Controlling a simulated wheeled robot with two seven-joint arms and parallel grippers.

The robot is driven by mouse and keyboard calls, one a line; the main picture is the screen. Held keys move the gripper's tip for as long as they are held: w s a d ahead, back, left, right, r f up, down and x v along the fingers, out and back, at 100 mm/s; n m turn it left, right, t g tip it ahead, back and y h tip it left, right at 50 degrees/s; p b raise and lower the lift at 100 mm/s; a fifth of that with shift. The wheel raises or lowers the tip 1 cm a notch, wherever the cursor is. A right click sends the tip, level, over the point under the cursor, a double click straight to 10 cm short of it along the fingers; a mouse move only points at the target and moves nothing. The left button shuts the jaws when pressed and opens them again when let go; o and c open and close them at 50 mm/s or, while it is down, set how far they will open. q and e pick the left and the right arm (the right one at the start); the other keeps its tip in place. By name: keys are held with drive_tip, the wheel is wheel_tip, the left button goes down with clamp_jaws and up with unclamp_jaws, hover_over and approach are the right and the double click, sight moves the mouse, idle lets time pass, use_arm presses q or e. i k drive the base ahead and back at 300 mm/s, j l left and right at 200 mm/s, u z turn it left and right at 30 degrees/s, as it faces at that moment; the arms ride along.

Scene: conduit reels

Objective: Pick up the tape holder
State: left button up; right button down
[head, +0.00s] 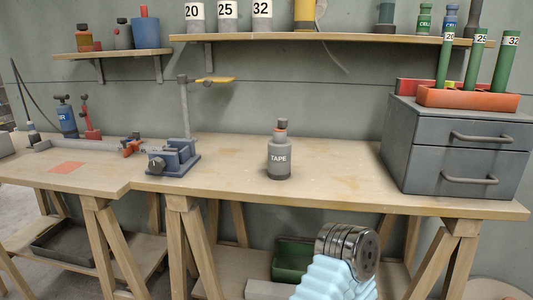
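The tape holder (279,160) is a grey bottle-like container with a white TAPE label, an orange-red band at the neck and a dark cap. It stands upright near the middle of the wooden workbench (340,185). Nothing touches it and it is fully visible. I see no fingers of either gripper in the head view. A silver ringed part with a pale blue ribbed section comes in at the bottom, below the bench front; I cannot tell which part of an arm it is.
A blue-grey vise (173,158) stands left of the tape holder, with a post and yellow arm (214,80) behind it. A grey drawer cabinet (455,150) stands at right, topped by an orange tray (468,98) of green tubes. A shelf (330,37) hangs above. Bench around the holder is clear.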

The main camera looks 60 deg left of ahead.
sight(279, 148)
drive_tip(key=u, duration=1.85)
drive_tip(key=j+z, duration=0.15)
drive_tip(key=j, duration=0.35)
drive_tip(key=k+j+z, duration=0.15)
drive_tip(key=j, duration=0.4)
drive_tip(key=i, duration=0.05)
